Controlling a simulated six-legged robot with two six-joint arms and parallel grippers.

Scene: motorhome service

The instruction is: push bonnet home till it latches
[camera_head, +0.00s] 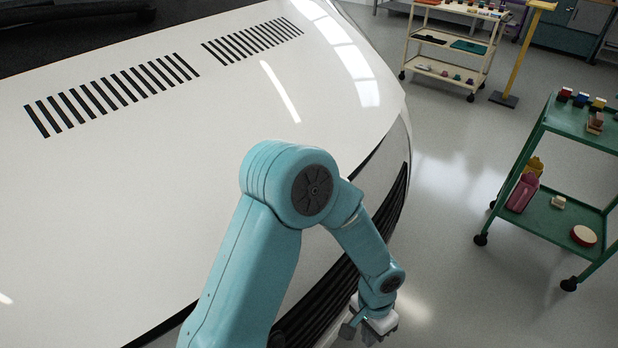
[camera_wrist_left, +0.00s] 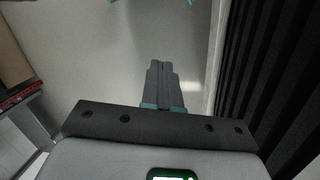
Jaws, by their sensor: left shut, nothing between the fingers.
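The white bonnet (camera_head: 150,190) with two rows of black vent slots fills the left of the head view. It lies low over the vehicle's front, with a dark gap along part of its front edge. I cannot tell whether it is latched. My left arm reaches across that edge, and my left gripper (camera_head: 368,332) is down in front of the black grille (camera_head: 325,300), below the bonnet edge. In the left wrist view the gripper's fingers (camera_wrist_left: 161,72) are together and empty, with the ribbed grille (camera_wrist_left: 270,80) close on the right. My right gripper is out of view.
A green trolley (camera_head: 562,212) with small items stands on the right. A cream trolley (camera_head: 450,48) and a yellow post (camera_head: 523,55) stand farther back. The grey floor (camera_head: 455,200) between vehicle and trolleys is clear.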

